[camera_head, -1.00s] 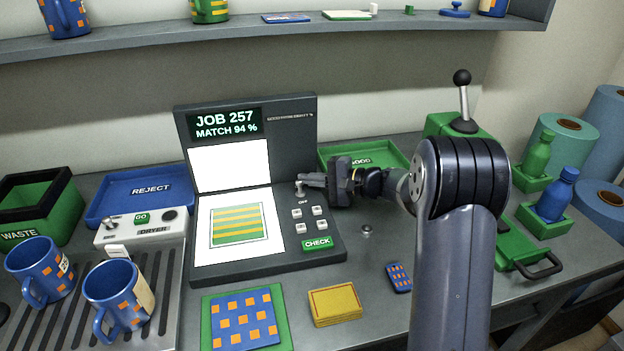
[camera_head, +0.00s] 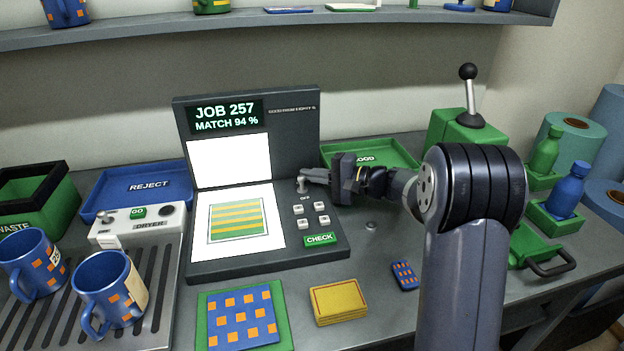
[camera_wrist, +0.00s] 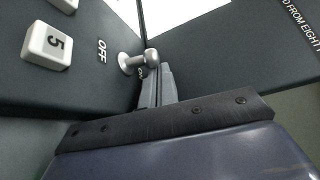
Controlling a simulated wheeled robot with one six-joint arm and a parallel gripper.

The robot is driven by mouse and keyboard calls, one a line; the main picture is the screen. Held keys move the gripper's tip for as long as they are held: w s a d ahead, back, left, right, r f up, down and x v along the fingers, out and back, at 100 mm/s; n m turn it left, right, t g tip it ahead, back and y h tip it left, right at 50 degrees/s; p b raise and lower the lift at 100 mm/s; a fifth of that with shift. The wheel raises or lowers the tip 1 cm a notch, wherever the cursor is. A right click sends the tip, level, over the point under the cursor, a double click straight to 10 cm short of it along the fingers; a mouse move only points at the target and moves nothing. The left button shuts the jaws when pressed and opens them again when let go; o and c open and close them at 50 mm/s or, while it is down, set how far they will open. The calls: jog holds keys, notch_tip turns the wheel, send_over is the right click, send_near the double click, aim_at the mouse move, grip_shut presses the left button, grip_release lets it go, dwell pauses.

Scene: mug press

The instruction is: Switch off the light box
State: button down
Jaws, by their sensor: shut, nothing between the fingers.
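The light box (camera_head: 185,240) stands in the middle of the bench, with an upright screen part and a flat base. Its screen reads JOB 257, MATCH 94 %, and its white panels are lit. A striped green and yellow sheet (camera_head: 236,219) lies on the lower lit panel. The toggle switch (camera_head: 302,184) is a small metal lever above the OFF label; it also shows in the wrist view (camera_wrist: 139,62). My gripper (camera_head: 318,176) is shut and empty, its fingertips right beside the lever in the wrist view. I cannot tell whether they touch it.
Number buttons (camera_head: 321,207) and a green CHECK button (camera_head: 320,239) sit below the switch. A green GOOD tray (camera_head: 400,150) lies behind my arm. A blue REJECT tray (camera_head: 100,185) and two mugs (camera_head: 110,290) are at the left. A lever press (camera_head: 467,125) stands at the right.

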jog(key=shift+s+f+n+t+y+b, duration=0.25)
jog(key=shift+n+b, duration=0.35)
jog(key=shift+b, duration=1.35)
jog(key=shift+r+b, duration=0.1)
jog(key=shift+b, duration=0.35)
jog(key=shift+s+r+b, duration=0.15)
jog(key=shift+b, duration=0.55)
jog(key=shift+s+d+r+b, duration=0.1)
jog(key=shift+s+b, duration=0.15)
jog(key=shift+b, duration=0.45)
jog(key=shift+r, duration=0.15)
jog(key=shift+s+d, duration=0.1)
jog(key=shift+d, duration=0.25)
jog(key=p+v, duration=0.1)
jog(key=v, duration=0.9)
jog(key=shift+s, duration=0.1)
